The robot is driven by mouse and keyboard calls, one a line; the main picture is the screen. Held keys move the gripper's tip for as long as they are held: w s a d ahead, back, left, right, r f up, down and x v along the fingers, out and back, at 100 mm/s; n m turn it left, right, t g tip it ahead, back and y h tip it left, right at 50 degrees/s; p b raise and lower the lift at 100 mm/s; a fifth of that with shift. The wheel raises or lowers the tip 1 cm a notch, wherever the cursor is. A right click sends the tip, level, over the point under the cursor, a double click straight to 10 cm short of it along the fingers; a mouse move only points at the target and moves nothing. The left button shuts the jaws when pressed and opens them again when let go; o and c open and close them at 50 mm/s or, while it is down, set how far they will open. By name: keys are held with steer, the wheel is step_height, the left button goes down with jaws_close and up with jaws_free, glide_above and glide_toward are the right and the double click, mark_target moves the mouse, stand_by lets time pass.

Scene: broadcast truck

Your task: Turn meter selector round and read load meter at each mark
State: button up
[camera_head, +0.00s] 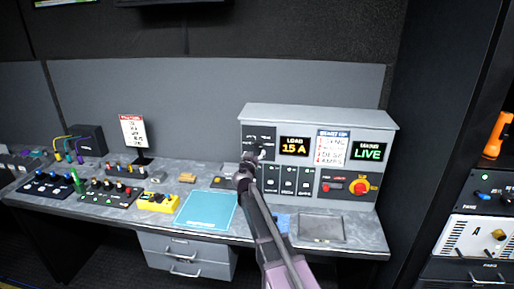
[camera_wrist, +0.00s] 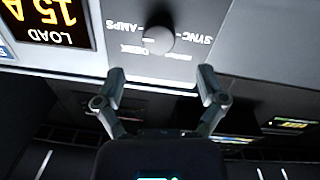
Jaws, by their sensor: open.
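In the head view my gripper (camera_head: 252,162) covers the selector's place.
Right of the load meter are a start-up card (camera_head: 332,148) and a green LIVE display (camera_head: 367,151). Below are a row of switches (camera_head: 287,180) and a red knob on yellow (camera_head: 359,187). A blue mat (camera_head: 207,211) and control boxes (camera_head: 110,191) lie on the desk.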

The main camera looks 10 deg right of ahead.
mark_target(257, 146)
steer(key=x, duration=0.6)
steer(key=shift+w+d, duration=0.1)
steer(key=shift+w, duration=0.1)
steer(key=c, duration=1.2)
